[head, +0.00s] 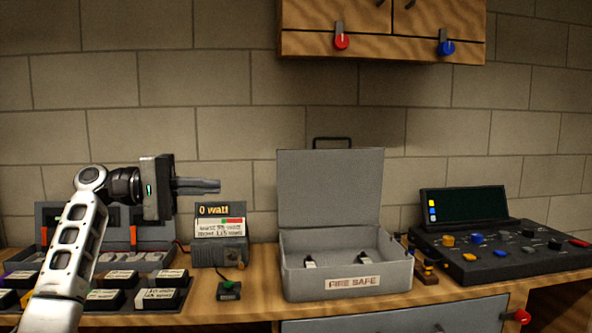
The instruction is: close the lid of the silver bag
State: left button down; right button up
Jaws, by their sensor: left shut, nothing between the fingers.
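The silver bag (349,280) is a grey metal case labelled "FIRE SAFE", standing on the wooden bench. Its lid (331,188) stands open and upright at the back, with a dark handle (332,142) on top. Two small dark and light pieces lie inside the case. My left gripper (218,186) is shut and empty, pointing right. In the picture it sits left of the open lid, apart from it, at about the lid's height. My right gripper is not in view.
A "0 watt" meter (219,238) stands left of the case. A charger case (110,262) with several labelled blocks sits below my left arm. A control console (500,250) stands to the right. A wooden cabinet (384,47) hangs above.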

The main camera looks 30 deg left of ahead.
aim_at(316, 187)
jog(key=z, duration=0.2)
jog(key=k, duration=0.6)
jog(key=u, duration=1.25)
jog(key=i, duration=1.2)
jog(key=z, duration=0.65)
jog(key=i, duration=0.9)
jog(key=z, duration=0.85)
